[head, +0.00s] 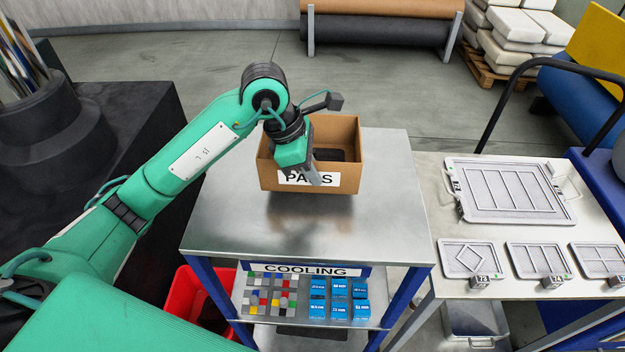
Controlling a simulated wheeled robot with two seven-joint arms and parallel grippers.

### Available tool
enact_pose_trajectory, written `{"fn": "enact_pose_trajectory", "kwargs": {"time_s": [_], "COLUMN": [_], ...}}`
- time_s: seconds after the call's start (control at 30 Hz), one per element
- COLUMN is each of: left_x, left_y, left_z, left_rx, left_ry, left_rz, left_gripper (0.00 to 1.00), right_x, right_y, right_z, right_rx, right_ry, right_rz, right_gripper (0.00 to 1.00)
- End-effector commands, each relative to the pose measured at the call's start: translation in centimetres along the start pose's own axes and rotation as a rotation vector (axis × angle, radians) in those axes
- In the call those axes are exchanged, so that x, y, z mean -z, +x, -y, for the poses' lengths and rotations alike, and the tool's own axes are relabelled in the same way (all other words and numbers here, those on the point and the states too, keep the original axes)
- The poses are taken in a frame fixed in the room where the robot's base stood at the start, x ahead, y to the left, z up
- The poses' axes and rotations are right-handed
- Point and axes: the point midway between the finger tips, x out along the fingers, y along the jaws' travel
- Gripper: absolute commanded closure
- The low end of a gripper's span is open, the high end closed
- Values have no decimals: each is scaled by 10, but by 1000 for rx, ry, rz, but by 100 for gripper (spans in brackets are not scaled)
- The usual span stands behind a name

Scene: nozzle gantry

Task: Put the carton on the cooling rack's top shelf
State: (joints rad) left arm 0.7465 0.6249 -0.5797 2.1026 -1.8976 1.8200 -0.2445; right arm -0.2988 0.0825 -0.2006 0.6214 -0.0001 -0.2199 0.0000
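The carton (346,184) is an open brown box with a white label, partly covered, that seems to read "PADS". It is over the middle of the bare steel top shelf (370,235) of the cooling rack, whose front sign reads "COOLING". A dark patch shows on the steel below the carton; I cannot tell whether its base touches the shelf or is slightly above it. My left gripper (314,172) comes down over the carton's front wall, one finger outside across the label and the other hidden. It looks shut on that wall. My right gripper is out of view.
The rack's lower shelf holds blue boxes (339,299) and a tray of coloured blocks (270,295). A table with framed trays (510,190) stands at right. A red bin (190,292) is at lower left. The top shelf is clear around the carton.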

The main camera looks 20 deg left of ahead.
Motion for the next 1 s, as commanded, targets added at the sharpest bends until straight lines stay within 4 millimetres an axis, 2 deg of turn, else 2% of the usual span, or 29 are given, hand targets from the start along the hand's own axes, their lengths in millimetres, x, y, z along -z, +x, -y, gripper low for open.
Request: {"fn": "enact_pose_trajectory", "kwargs": {"time_s": [0.3,0.73,0.87,1.0], "left_x": [13,16,16,16], "left_y": [31,38,37,37], "left_z": [0,0,0,0], "left_rx": [1,-2,0,0], "left_ry": [-1,1,0,0], "left_rz": [-1,0,-1,-1], "left_gripper": [100,100,75,75], "right_x": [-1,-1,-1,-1], "right_y": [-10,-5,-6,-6], "right_z": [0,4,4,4], "right_rx": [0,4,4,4], "right_ry": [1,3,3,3], "right_rz": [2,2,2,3], "right_gripper": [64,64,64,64]}}
